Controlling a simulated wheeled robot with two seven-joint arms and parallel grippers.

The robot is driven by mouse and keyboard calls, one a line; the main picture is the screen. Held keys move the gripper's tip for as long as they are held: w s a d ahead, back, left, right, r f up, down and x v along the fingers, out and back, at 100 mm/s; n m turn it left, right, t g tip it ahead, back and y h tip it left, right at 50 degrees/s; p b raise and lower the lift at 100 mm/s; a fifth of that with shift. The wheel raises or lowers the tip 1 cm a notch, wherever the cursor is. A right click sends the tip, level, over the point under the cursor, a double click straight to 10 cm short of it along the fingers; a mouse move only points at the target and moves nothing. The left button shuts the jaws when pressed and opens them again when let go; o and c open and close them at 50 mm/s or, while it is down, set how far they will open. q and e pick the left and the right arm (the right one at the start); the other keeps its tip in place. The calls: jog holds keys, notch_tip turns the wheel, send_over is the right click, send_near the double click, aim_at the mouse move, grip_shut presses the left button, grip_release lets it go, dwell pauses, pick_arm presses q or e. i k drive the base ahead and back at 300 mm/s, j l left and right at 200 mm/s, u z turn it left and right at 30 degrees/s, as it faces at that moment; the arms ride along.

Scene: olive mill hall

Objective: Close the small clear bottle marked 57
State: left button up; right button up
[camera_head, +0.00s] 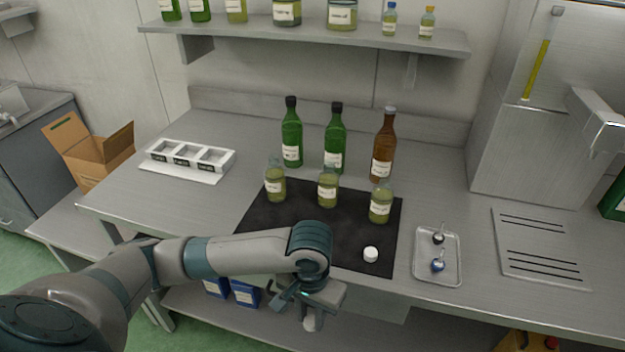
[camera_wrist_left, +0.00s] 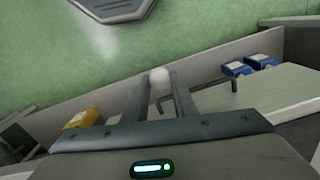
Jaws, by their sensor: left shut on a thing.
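Three small clear bottles with yellow-green contents stand upright on the dark mat (camera_head: 300,231): a left one (camera_head: 275,186), a middle one (camera_head: 327,191) and a right one (camera_head: 380,205). Their labels are too small to read, so I cannot tell which is marked 57. A white cap (camera_head: 371,254) lies on the mat near its front right. My left gripper (camera_head: 311,313) is in front of the counter's front edge, below the mat and apart from the bottles. It is shut on a white, rounded cap-like thing (camera_wrist_left: 158,79) at its fingertips. My right gripper is out of view.
Two green bottles (camera_head: 292,138) and a brown bottle (camera_head: 383,150) stand behind the mat. A metal tray (camera_head: 421,270) with a dark and a blue item lies at right. A white compartment rack (camera_head: 178,171) is at left. Blue packages (camera_head: 244,292) sit on the lower shelf.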

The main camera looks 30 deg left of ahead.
aim_at(275, 174)
jog(key=k+j+z, duration=0.2)
jog(key=j, duration=0.2)
jog(key=j+z, duration=0.15)
jog(key=j, duration=0.25)
jog(key=k+j+z, duration=0.4)
jog(key=j, duration=0.25)
jog(key=k+j, duration=0.25)
jog(key=j, duration=0.15)
jog(key=k+j, duration=0.2)
jog(key=j, duration=0.2)
jog(key=k+j, duration=0.25)
jog(key=j, duration=0.15)
jog(key=j+z, duration=0.05)
